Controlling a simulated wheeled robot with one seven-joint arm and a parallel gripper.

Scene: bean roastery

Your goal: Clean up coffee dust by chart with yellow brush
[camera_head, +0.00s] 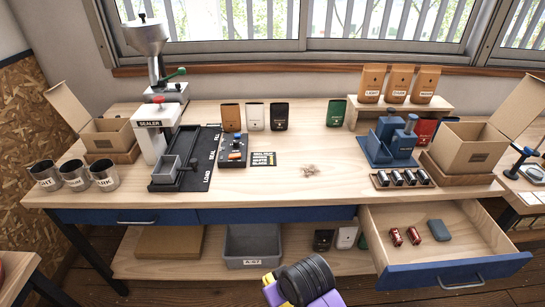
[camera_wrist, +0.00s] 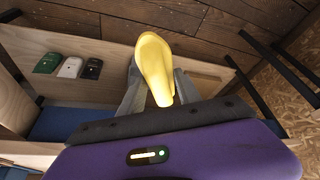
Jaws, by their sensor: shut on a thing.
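A small pale brown patch of coffee dust (camera_head: 310,170) lies on the bare wood of the workbench, right of the small black chart card (camera_head: 263,159) with coloured lines of text. In the wrist view my gripper (camera_wrist: 156,88) is shut on the yellow brush (camera_wrist: 153,62), whose smooth rounded yellow part points away from the purple gripper body. The brush's bristles cannot be made out. In the head view the purple and yellow end of my arm shows low at the bottom edge, in front of the bench and well away from the dust.
The right drawer (camera_head: 455,270) is pulled open, with two red cans and a dark block inside. Left of the chart stand a control box (camera_head: 233,150) and the sealer (camera_head: 155,130). A blue stand (camera_head: 390,143) and a rack of small cylinders (camera_head: 402,179) stand right of the dust.

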